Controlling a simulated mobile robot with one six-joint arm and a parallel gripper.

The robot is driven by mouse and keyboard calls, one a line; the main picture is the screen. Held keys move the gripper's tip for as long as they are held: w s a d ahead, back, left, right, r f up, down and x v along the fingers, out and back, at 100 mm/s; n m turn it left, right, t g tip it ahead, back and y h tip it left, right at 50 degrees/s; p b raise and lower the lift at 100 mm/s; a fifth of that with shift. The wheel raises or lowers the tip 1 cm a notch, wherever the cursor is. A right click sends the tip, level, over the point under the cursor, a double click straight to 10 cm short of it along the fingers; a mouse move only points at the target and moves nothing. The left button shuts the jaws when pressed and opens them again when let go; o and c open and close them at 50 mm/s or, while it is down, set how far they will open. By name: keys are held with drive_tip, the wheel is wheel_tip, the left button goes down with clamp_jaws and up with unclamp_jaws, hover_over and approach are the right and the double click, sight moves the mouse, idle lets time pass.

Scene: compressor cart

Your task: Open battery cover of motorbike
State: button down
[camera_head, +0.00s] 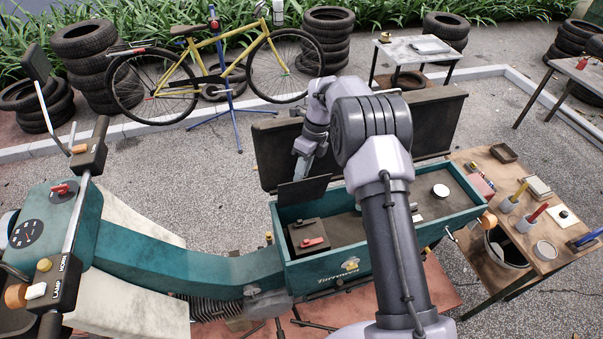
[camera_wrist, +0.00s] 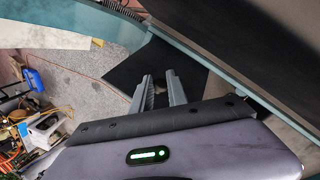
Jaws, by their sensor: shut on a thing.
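The teal motorbike (camera_head: 185,255) has a long open body box (camera_head: 345,265) in the middle of the head view. A dark flat panel (camera_head: 303,191), which looks like the battery cover, stands tilted up above the box's left part. My gripper (camera_head: 304,173) is shut on this panel near its upper edge. In the wrist view, the fingers (camera_wrist: 160,80) close on the dark panel (camera_wrist: 143,66) beside the teal rim. A brown block with a red handle (camera_head: 313,242) shows inside the box below the panel. I cannot tell whether the panel is still hinged.
A large dark lid (camera_head: 270,150) stands raised behind the box. A white round item (camera_head: 440,191) lies in the box's right part. A wooden table (camera_head: 470,165) with tools and cups stands close on the right. Handlebars (camera_head: 85,185) rise at left.

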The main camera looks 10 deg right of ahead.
drive_tip(key=shift+d+f, duration=0.3)
drive_tip(key=shift+f, duration=0.15)
drive_tip(key=c, duration=1.4)
unclamp_jaws()
drive_tip(key=shift+d, duration=0.1)
drive_tip(key=shift+c, duration=0.2)
drive_tip(key=shift+o, duration=0.9)
drive_tip(key=shift+w+d+f, duration=0.15)
drive_tip(key=shift+w+d, duration=0.1)
drive_tip(key=shift+w, duration=0.05)
drive_tip(key=shift+s+a, duration=0.1)
drive_tip(key=shift+a, duration=0.1)
drive_tip(key=shift+a, duration=0.25)
drive_tip(key=shift+r, duration=0.2)
drive_tip(key=p+v, duration=0.3)
drive_tip(key=v, duration=1.4)
drive_tip(key=shift+w+r, duration=0.2)
drive_tip(key=shift+w, duration=0.05)
